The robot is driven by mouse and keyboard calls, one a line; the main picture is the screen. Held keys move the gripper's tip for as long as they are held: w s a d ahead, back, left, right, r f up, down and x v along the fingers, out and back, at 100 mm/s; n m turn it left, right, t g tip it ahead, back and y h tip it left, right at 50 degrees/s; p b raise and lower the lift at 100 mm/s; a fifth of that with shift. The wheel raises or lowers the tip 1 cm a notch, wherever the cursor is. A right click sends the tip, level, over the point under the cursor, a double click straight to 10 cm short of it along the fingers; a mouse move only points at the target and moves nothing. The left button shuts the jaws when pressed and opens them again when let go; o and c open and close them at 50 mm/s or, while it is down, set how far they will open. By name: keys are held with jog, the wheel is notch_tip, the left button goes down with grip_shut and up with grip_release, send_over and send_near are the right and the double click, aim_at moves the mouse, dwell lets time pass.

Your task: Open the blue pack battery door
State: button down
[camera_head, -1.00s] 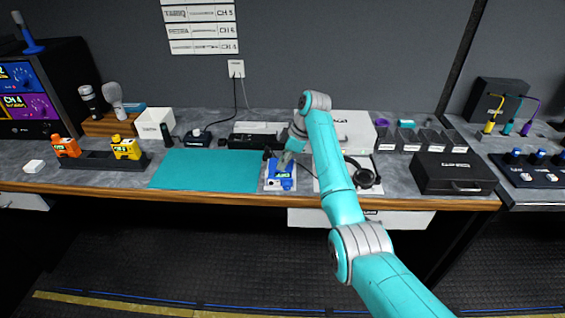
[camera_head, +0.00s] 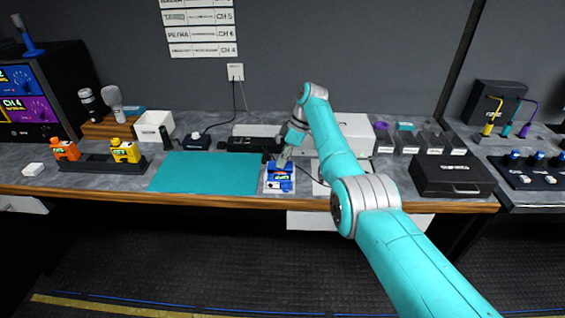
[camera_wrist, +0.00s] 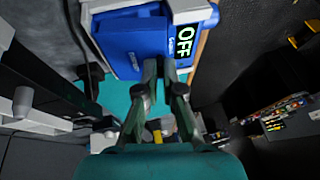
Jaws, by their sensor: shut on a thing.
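The blue pack (camera_head: 280,185) sits on a white mat (camera_head: 270,191) near the front edge of the bench, right of the teal mat. In the wrist view the blue pack (camera_wrist: 138,42) fills the top, with a lit screen reading OFF. My gripper (camera_head: 282,164) comes down on it from behind and above. In the wrist view my gripper (camera_wrist: 166,68) has its fingertips close together at the pack's near edge, shut on what looks like its battery door. The fingers hide most of the door, so how far it stands open cannot be told.
The teal mat (camera_head: 205,172) lies clear to the left. A black case (camera_head: 452,175) stands at the right. A white box (camera_head: 352,135) is behind my arm.

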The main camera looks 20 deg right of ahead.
aim_at(291, 165)
jog(key=shift+r, duration=0.1)
dwell(0.5)
jog(key=c, duration=1.3)
grip_release()
jog(key=shift+v, duration=3.75)
